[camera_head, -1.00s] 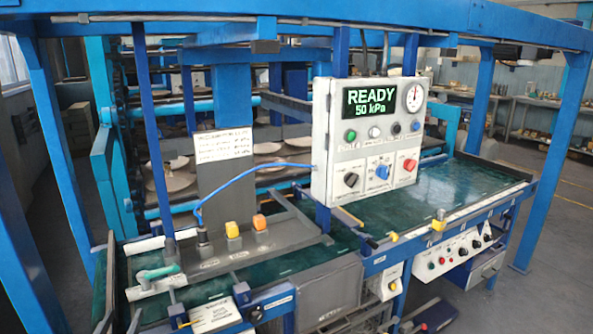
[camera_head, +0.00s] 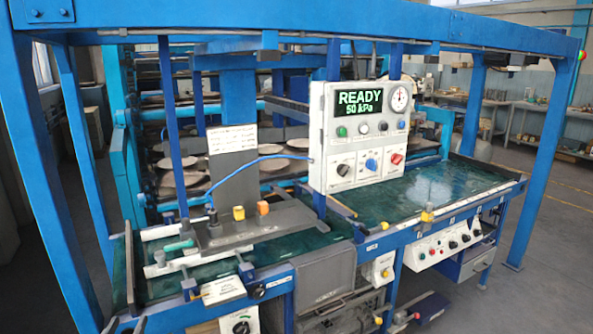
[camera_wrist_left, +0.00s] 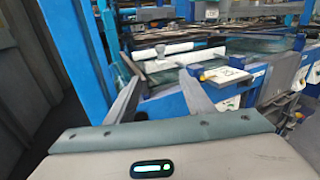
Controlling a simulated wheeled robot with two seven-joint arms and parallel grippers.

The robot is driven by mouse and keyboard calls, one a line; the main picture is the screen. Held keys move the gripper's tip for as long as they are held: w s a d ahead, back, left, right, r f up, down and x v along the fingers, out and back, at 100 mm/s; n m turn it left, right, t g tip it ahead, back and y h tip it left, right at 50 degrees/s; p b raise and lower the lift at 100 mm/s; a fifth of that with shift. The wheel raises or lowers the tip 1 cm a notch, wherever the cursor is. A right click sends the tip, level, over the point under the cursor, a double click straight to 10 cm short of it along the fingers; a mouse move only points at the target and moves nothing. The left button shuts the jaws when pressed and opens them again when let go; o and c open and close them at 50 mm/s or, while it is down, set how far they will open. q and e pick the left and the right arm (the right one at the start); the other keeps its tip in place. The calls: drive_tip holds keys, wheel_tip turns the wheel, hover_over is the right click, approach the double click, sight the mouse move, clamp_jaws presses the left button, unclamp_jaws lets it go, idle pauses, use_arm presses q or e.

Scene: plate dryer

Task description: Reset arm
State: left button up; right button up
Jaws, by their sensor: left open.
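My left gripper (camera_wrist_left: 160,92) shows in the left wrist view. Its two grey fingers are spread apart with nothing between them, and its pale palm fills the bottom of that view. Beyond the fingers is the left end of the blue plate dryer, with a white fixture (camera_wrist_left: 160,60) and a white label plate (camera_wrist_left: 225,75). I cannot make out either gripper in the head view. My right gripper is in neither view.
The blue dryer frame (camera_head: 330,20) spans the head view. A control box (camera_head: 355,135) reads READY, 50 kPa. A green worktop (camera_head: 420,192) lies to its right. Round plates (camera_head: 235,172) sit on racks behind. Grey floor (camera_head: 555,240) is open at the right.

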use_arm(q)
drive_tip(key=s+d+f+n+g, duration=0.2)
drive_tip(key=s+f+n, duration=0.3)
drive_tip(key=f, duration=0.8)
drive_tip(key=s+d+f+n+g+h, duration=0.15)
drive_tip(key=s+f+n+g, duration=0.35)
drive_tip(key=f, duration=0.8)
drive_tip(key=s+d+f+n, duration=0.35)
drive_tip(key=f+n, duration=0.25)
drive_tip(key=f, duration=0.7)
drive_tip(key=s+d+f+n+g, duration=0.2)
drive_tip(key=s+d+f+n, duration=0.3)
drive_tip(key=s, duration=0.5)
drive_tip(key=s+d+f+n+g+h, duration=0.1)
drive_tip(key=s+d+f+n+g, duration=0.1)
drive_tip(key=s+d+f+n, duration=0.3)
drive_tip(key=s+d+f+n+g+h, duration=0.1)
drive_tip(key=s+d+f+n, duration=0.4)
drive_tip(key=s+f, duration=0.6)
drive_tip(key=s+d+g, duration=0.1)
drive_tip(key=s, duration=0.4)
drive_tip(key=shift+f+g, duration=0.15)
drive_tip(key=shift+g, duration=0.15)
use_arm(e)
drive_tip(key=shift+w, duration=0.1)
use_arm(q)
drive_tip(key=shift+d, duration=0.1)
